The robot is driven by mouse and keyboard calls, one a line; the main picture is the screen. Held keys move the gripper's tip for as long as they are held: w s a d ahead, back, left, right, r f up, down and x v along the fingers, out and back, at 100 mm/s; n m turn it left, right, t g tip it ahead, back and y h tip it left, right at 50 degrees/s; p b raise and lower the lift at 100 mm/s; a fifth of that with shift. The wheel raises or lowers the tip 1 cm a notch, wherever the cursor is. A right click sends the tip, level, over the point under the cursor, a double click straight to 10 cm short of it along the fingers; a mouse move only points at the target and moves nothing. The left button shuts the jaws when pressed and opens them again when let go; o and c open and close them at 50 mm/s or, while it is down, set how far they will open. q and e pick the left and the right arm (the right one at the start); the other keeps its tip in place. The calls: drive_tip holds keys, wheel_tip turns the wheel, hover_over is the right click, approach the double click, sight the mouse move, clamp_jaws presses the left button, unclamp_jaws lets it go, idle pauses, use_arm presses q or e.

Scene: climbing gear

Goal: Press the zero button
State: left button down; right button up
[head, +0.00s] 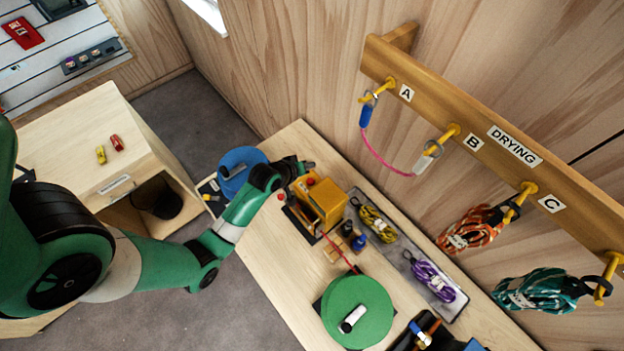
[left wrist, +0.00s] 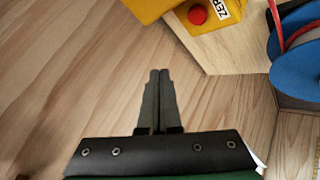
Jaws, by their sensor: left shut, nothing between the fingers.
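The yellow device (head: 324,203) stands on the workbench; a red spot near its top left in the head view may be its button. In the left wrist view the device (left wrist: 150,8) is at the top edge, with a round red button (left wrist: 197,15) beside a white label (left wrist: 223,9) whose visible letters read "ZER". My left gripper (head: 307,165) is at the device's far left end, with its fingers together and empty. In the left wrist view the shut fingertips (left wrist: 158,74) appear below the button, apart from it. My right gripper is not in view.
A blue round spool (head: 240,168) is left of the device. A green disc (head: 358,312) lies on the bench (head: 270,265). A grey tray (head: 404,255) holds yellow and purple rope coils. The wooden drying rail (head: 485,140) with hanging gear is on the wall to the right.

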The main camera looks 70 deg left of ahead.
sight(309, 184)
use_arm(q)
drive_tip(key=shift+f, duration=0.1)
wheel_tip(309, 184, down, 9)
drive_tip(key=b, duration=0.6)
drive_tip(key=shift+r, duration=0.2)
drive_tip(key=shift+f, duration=0.1)
idle(1.6)
drive_tip(key=shift+f+b, duration=0.3)
drive_tip(key=shift+b, duration=0.1)
drive_tip(key=shift+f+b, duration=0.3)
drive_tip(key=shift+f, duration=0.15)
idle(0.5)
drive_tip(key=shift+r+p, duration=0.85)
drive_tip(key=shift+p, duration=0.05)
drive_tip(key=shift+r, duration=0.1)
